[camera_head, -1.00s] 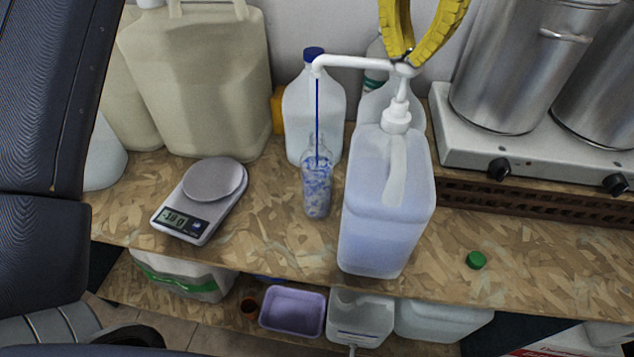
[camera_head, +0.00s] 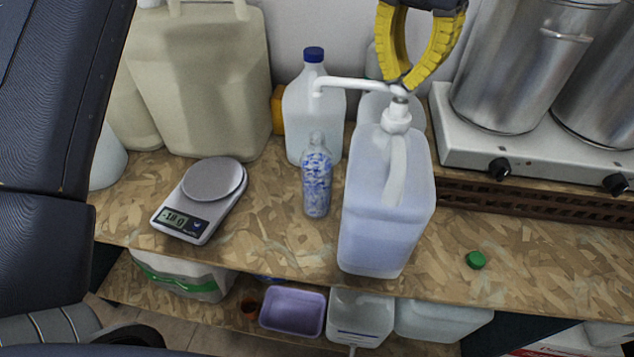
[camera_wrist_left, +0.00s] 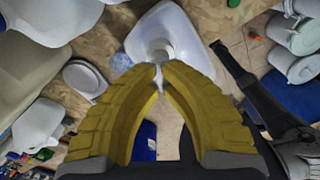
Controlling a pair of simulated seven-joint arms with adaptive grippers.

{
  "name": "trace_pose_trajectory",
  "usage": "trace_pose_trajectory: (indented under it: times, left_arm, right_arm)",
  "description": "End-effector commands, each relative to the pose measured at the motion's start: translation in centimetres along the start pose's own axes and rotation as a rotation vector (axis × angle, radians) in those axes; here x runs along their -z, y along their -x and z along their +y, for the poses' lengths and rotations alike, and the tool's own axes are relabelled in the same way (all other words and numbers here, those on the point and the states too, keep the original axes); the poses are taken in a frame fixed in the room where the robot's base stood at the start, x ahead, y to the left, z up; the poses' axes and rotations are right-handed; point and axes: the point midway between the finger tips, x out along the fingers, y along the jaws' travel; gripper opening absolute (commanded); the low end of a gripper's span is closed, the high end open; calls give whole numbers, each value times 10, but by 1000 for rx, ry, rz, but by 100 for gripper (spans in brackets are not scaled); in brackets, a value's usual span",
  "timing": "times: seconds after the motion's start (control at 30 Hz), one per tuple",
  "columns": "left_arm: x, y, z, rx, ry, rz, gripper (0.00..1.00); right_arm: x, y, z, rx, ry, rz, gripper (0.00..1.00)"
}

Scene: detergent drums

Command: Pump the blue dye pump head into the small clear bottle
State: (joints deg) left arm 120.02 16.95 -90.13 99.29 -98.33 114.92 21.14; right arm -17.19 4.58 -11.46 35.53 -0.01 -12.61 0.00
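The white pump head (camera_head: 397,110) stands on a translucent jug of pale blue liquid (camera_head: 385,215). Its spout (camera_head: 345,84) reaches left over the small clear bottle (camera_head: 317,185), which stands upright with blue dye showing mottled through most of its body. No stream shows between spout and bottle. My left gripper (camera_head: 403,86) has its yellow fingertips together at the top of the pump head, seemingly touching it. In the left wrist view the fingertips (camera_wrist_left: 160,68) meet over the jug (camera_wrist_left: 165,28). My right gripper is not in view.
A digital scale (camera_head: 200,200) stands left of the bottle, and a blue-capped jug (camera_head: 298,115) stands behind it. A large beige canister (camera_head: 200,85) is at the back left. A hot plate with steel pots (camera_head: 510,70) is on the right. A green cap (camera_head: 476,260) lies at the front right.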

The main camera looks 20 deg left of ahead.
Motion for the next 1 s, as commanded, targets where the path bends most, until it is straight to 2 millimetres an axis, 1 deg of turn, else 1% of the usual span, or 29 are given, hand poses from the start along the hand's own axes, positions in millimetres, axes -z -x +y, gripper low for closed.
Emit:
trace_pose_trajectory:
  times: [0.7, 0.9, 1.0]
  left_arm:
    - [0, 54, 0, -1, 2, -1, 0]
    - [0, 66, 0, -1, 1, -1, 0]
    - [0, 70, 0, -1, 1, -1, 0]
  right_arm:
    - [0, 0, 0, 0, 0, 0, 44]
    - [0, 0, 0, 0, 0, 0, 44]
    - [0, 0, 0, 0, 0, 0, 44]
